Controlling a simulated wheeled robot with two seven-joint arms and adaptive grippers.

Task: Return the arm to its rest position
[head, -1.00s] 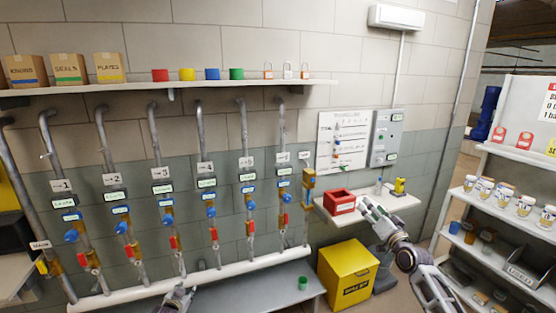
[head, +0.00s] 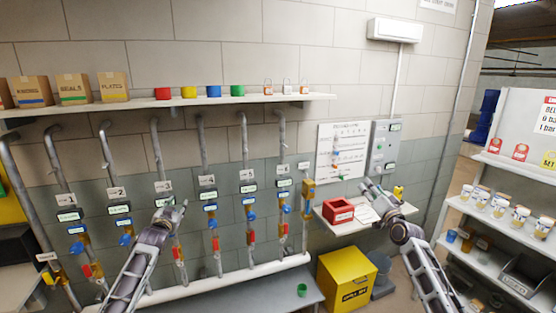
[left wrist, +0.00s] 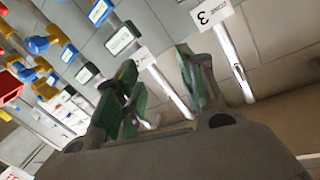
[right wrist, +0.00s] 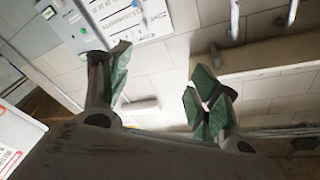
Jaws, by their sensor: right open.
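My left arm comes up from the bottom left in the head view, with its left gripper (head: 176,208) raised in front of the pipe marked 3. The left wrist view shows its green-padded fingers (left wrist: 163,92) apart with nothing held between them. My right gripper (head: 370,190) is raised at the right in the head view, in front of the small wall shelf (head: 345,228). In the right wrist view its fingers (right wrist: 160,88) are wide apart and empty.
Upright pipes with blue and red valves line the wall. A red bin (head: 338,211) sits on the small shelf, above a yellow box (head: 346,278). A green cup (head: 302,290) stands on the low bench. A white rack (head: 510,180) with jars stands at right.

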